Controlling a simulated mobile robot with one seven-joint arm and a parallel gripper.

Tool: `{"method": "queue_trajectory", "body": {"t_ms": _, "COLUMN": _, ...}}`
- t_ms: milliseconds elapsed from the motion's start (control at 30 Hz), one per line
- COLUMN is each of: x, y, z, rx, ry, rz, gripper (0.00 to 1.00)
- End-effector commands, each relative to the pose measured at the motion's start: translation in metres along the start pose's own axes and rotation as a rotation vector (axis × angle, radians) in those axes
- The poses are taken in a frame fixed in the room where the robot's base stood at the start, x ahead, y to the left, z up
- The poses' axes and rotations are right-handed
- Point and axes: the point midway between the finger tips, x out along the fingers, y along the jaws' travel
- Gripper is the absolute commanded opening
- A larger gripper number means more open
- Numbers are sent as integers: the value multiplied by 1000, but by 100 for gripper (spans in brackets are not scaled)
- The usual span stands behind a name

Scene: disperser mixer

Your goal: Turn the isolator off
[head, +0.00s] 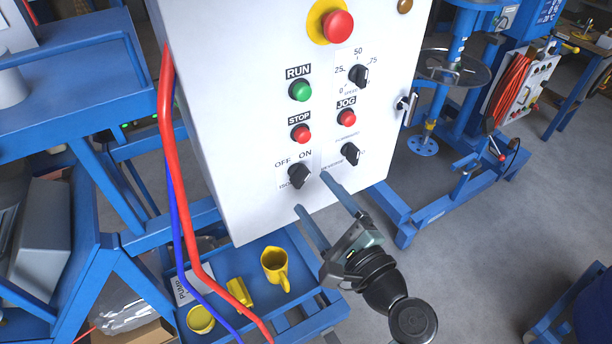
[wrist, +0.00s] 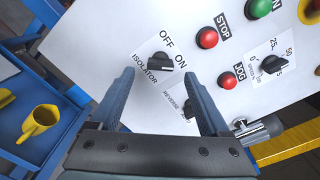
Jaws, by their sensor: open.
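The isolator switch (head: 298,176) is a black rotary knob at the lower left of the white control panel (head: 240,120), with OFF and ON printed above it. It also shows in the wrist view (wrist: 160,62), where its pointer lies toward the ON side. My gripper (head: 311,194) is open and empty, just below and to the right of the knob in the head view. In the wrist view its two fingers (wrist: 165,85) spread on either side of the knob's lower area, apart from it. I cannot tell the exact gap to the panel.
The forward/reverse knob (head: 350,154) sits right of the isolator, partly behind a finger in the wrist view. Stop (head: 301,134) and jog (head: 346,117) buttons are above. A blue tray (head: 300,262) with a yellow jug (head: 275,267) lies below. Red and blue cables hang left.

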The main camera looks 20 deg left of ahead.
Motion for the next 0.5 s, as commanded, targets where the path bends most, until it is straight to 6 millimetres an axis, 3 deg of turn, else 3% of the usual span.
{"method": "queue_trajectory", "body": {"t_ms": 200, "x": 33, "y": -2, "z": 1, "rx": -1, "ry": 0, "rz": 0, "gripper": 80}}
{"method": "queue_trajectory", "body": {"t_ms": 500, "x": 44, "y": 0, "z": 0, "rx": -3, "ry": 1, "rz": 0, "gripper": 80}}
